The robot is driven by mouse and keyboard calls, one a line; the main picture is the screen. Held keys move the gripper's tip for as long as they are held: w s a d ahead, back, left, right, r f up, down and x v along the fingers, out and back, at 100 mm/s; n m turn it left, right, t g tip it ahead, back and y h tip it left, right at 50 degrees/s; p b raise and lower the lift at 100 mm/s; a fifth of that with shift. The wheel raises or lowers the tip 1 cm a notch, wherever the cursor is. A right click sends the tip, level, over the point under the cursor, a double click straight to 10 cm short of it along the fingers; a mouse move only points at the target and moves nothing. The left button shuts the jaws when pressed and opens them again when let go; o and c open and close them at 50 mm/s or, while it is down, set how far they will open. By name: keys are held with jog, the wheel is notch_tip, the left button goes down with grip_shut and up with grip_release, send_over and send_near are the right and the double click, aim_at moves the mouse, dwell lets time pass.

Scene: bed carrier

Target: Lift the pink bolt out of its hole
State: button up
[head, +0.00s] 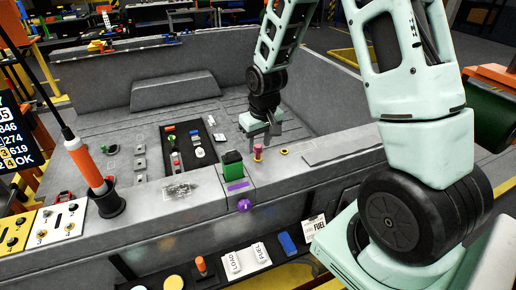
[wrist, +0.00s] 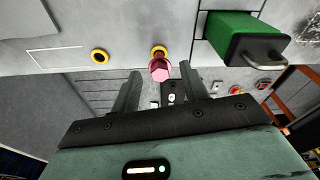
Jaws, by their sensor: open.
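The pink bolt (head: 258,151) stands upright on the ledge of the grey carrier (head: 210,203). In the wrist view the pink bolt (wrist: 160,68) shows its hexagonal head, with its lower end in a hole with a yellow ring (wrist: 159,50). My gripper (head: 262,143) is beside the bolt, on its far side. In the wrist view my gripper (wrist: 159,80) is open and empty, and the bolt appears between and just beyond the fingertips. I cannot tell whether a finger touches it. The part of the bolt inside the hole is hidden.
A green block with a metal handle (head: 232,165) stands close left of the bolt on the ledge. An empty yellow-ringed hole (head: 284,151) lies to the right. A purple knob (head: 244,205) is on the front face. An orange post (head: 88,165) rises at the left.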

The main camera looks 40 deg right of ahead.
aim_at(259, 146)
jog(key=shift+f, duration=0.15)
grip_shut()
notch_tip(259, 146, up, 10)
jog(key=b, duration=0.2)
dwell(0.5)
